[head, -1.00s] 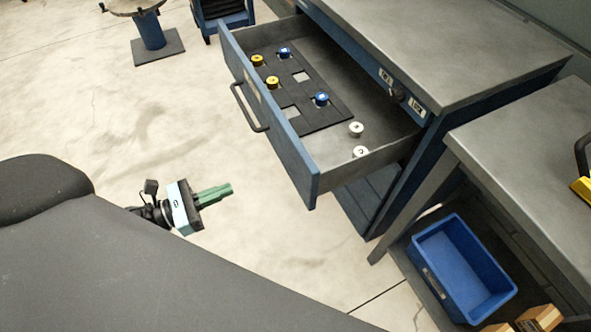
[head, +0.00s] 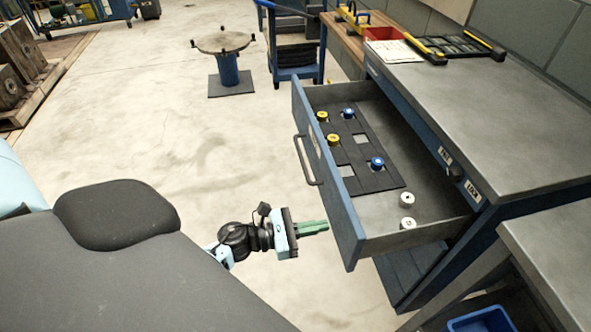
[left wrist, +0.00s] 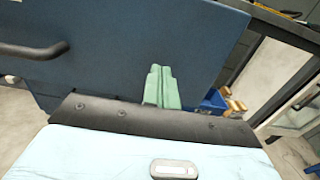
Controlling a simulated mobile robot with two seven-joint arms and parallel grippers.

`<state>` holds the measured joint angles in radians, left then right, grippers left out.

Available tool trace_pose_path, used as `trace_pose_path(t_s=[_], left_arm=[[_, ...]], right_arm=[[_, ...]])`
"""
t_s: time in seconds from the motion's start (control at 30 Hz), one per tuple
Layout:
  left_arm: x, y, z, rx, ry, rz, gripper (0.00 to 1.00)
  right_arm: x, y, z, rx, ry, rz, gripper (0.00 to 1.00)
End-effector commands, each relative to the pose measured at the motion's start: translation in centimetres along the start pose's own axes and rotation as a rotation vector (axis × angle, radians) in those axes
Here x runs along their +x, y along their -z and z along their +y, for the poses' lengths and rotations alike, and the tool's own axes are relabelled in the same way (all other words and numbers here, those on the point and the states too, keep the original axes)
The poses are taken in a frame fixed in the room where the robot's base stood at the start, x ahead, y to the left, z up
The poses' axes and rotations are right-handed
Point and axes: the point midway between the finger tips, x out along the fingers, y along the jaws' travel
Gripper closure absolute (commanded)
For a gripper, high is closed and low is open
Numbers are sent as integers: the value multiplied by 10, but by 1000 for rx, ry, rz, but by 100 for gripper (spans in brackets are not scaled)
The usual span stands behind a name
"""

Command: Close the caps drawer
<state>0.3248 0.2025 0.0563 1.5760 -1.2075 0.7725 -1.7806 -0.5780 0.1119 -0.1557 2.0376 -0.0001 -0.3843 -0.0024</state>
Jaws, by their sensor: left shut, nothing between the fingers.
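The caps drawer (head: 343,216) stands pulled out from the blue cabinet (head: 440,153). It holds a black insert (head: 372,180) with yellow and blue caps in some of its square openings. Two white caps (head: 406,200) sit on the drawer floor beside the insert. The dark bar handle (head: 304,160) is on the drawer front. My left gripper (head: 326,226) is shut and empty, its green fingers pointing at the drawer front near its near end. In the left wrist view the fingers (left wrist: 161,88) show before the blue drawer front (left wrist: 120,50), right of the handle (left wrist: 35,50). Contact cannot be told.
A grey workbench (head: 555,250) stands at the right, with a blue bin (head: 482,321) below it. A round pedestal table (head: 224,42) and a blue cart (head: 297,50) stand farther back. The floor left of the drawer is clear.

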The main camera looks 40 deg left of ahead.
Motion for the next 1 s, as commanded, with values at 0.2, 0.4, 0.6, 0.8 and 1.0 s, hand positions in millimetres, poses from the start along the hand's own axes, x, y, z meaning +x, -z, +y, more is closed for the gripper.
trace_pose_path(t_s=[0.2, 0.4, 0.6, 0.8, 1.0], left_arm=[[19, -1, 0, 1, 0, -1, 100], [22, 1, 0, 0, 0, 1, 100], [22, 1, 0, 0, 0, 1, 100], [29, 1, 0, 1, 0, 0, 100], [58, 2, 0, 1, 2, -1, 100]], right_arm=[[-3, 3, -1, 4, -1, 4, 45], [-3, 3, -1, 5, -1, 5, 45], [-2, 5, -1, 5, -1, 8, 45], [1, 3, -1, 5, -1, 6, 45], [8, -7, -1, 7, 1, -7, 45]])
